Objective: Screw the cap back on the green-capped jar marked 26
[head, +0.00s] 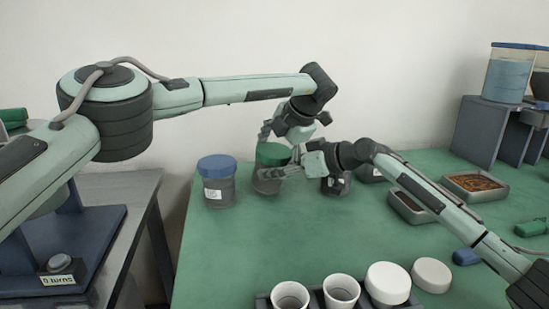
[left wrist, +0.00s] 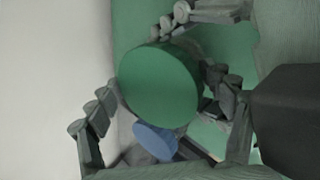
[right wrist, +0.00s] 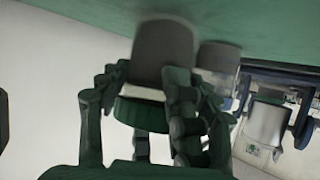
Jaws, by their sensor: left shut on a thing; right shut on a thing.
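The green-capped jar has a grey body (head: 266,186) and a green cap (head: 272,154) at its top, at the back left of the green table. My left gripper (head: 280,142) comes from above and is shut on the cap; the left wrist view shows its fingers on both sides of the cap (left wrist: 158,86). My right gripper (head: 275,173) comes from the right and is shut on the jar. In the right wrist view the body (right wrist: 165,52) and cap (right wrist: 140,114) appear upside down, with a pale band between them. I cannot read the jar's number or tell how firmly the cap is seated.
A blue-capped jar (head: 217,182) stands close left of it. Another dark jar (head: 336,185) is just right, behind my right gripper. Trays (head: 475,187) lie at the right. White cups (head: 341,291) and white lids (head: 431,275) are at the front. The table's middle is clear.

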